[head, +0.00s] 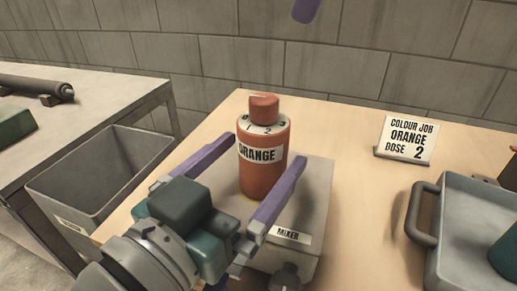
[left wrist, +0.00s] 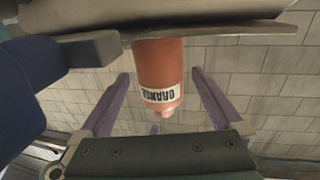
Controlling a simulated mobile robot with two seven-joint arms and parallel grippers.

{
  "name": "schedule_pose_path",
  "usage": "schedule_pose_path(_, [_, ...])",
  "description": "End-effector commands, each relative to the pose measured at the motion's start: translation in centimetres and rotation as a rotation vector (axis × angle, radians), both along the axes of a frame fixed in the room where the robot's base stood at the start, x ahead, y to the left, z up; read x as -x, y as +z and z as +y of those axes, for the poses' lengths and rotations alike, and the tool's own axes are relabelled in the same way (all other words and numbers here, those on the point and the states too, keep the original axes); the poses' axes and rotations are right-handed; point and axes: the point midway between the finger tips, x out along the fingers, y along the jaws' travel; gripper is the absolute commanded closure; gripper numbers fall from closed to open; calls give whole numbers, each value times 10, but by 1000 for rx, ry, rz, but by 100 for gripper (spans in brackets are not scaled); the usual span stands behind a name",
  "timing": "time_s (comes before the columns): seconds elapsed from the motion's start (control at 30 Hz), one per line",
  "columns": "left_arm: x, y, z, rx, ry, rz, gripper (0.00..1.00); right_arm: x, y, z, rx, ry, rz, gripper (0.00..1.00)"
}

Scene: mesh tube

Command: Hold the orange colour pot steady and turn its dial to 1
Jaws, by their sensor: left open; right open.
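The orange colour pot (head: 265,175) stands upright on the grey mixer (head: 318,190), its ORANGE label facing me. Its orange dial (head: 264,106) sits on top, above a white number ring; a 2 faces front with a 3 to its right. I cannot tell the dial's setting. My left gripper (head: 264,149) is open, one finger on each side of the pot, with gaps visible. In the left wrist view the pot (left wrist: 158,70) appears upside down between the fingers. Of my right gripper only a purple fingertip (head: 306,9) shows at the top of the head view.
A sign (head: 406,139) reading COLOUR JOB ORANGE DOSE 2 stands at the back right. A grey tray with a handle (head: 422,213) is at the right. A grey bin (head: 98,175) and another table (head: 105,88) are at the left. The wooden tabletop (head: 350,165) between mixer and sign is clear.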

Motion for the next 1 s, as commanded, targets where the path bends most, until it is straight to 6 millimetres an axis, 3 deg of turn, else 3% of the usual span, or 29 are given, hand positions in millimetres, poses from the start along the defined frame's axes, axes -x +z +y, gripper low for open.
schedule_pose_path(0.2, [-17, 0, -9, -1, 1, 0, 0, 0, 0, 0, 0, 0, 0, 50])
schedule_pose_path(0.5, [-18, 0, -10, -1, 1, 2, 1, 0, 0, 0, 0, 0, 0, 50])
schedule_pose_path(1.0, [-18, 0, -10, -1, 1, 2, 57, 0, 0, 0, 0, 0, 0, 50])
